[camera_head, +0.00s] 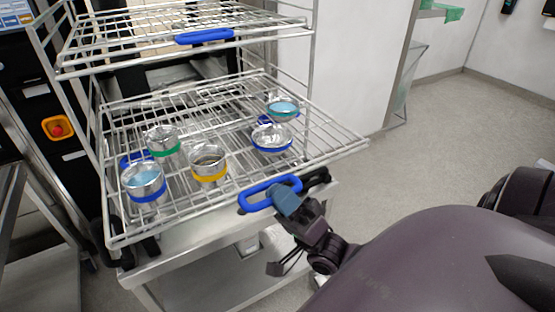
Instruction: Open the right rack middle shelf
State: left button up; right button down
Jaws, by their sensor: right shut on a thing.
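The rack's middle shelf (225,203) is a silver wire grid that sticks out forward past the rack posts. Several small metal cups stand on it, including one with a green band (162,143), one with a yellow band (208,165) and one with a blue band (144,183). A blue loop handle (256,198) is on its front edge. My right gripper (284,196) is shut on the right part of this handle, and its fingers hide that part. My left gripper is not in view.
An upper wire shelf (130,32) with its own blue handle (204,36) is above. A steel lower surface (185,248) is below the middle shelf. A black panel with a red button (57,127) stands at left. Open floor (440,130) lies to the right.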

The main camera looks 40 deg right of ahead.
jog(key=c, duration=1.4)
grip_release()
pick_arm(q)
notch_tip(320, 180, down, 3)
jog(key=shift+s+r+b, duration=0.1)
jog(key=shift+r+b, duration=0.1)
jog(key=shift+b, duration=1)
pick_arm(e)
jog(key=v, duration=1.1)
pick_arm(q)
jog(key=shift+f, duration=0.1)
pick_arm(e)
jog(key=shift+w, duration=0.1)
